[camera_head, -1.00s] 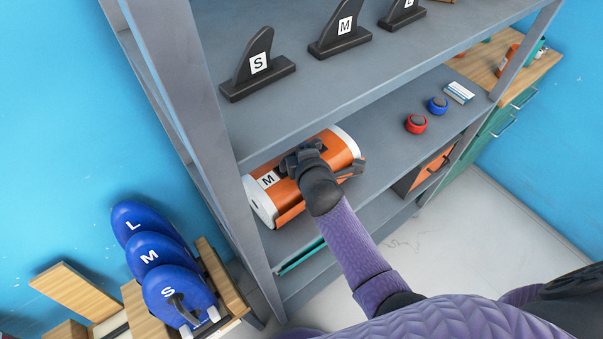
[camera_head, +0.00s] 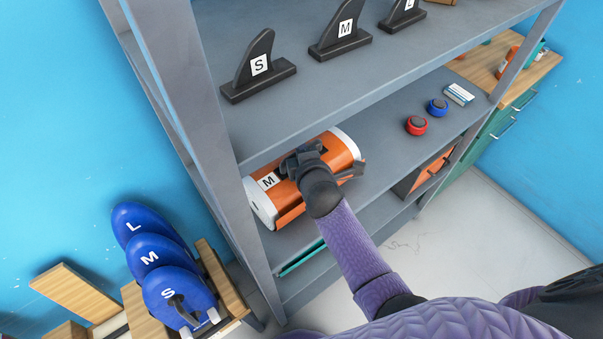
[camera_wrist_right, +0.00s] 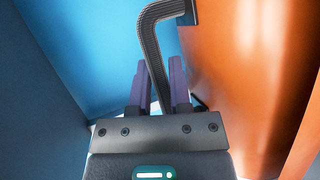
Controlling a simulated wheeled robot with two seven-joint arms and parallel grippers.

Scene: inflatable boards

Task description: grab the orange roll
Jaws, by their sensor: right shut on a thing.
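The orange roll (camera_head: 338,150) lies on the middle grey shelf, with white ends and a white label marked M. It fills the right side of the right wrist view (camera_wrist_right: 265,60). My right gripper (camera_head: 303,160) is over the roll's upper side. In the right wrist view its purple fingers (camera_wrist_right: 158,85) are closed around a dark ribbed bent handle (camera_wrist_right: 152,40) that stands out from the roll. The arm hides part of the roll's front. My left gripper is not in view.
The upper shelf (camera_head: 300,95) holds black fins marked S and M and hangs over the roll. A left post (camera_head: 190,85) stands close by. Red (camera_head: 416,125) and blue (camera_head: 438,106) round items lie to the right. Blue boards (camera_head: 155,260) stand lower left.

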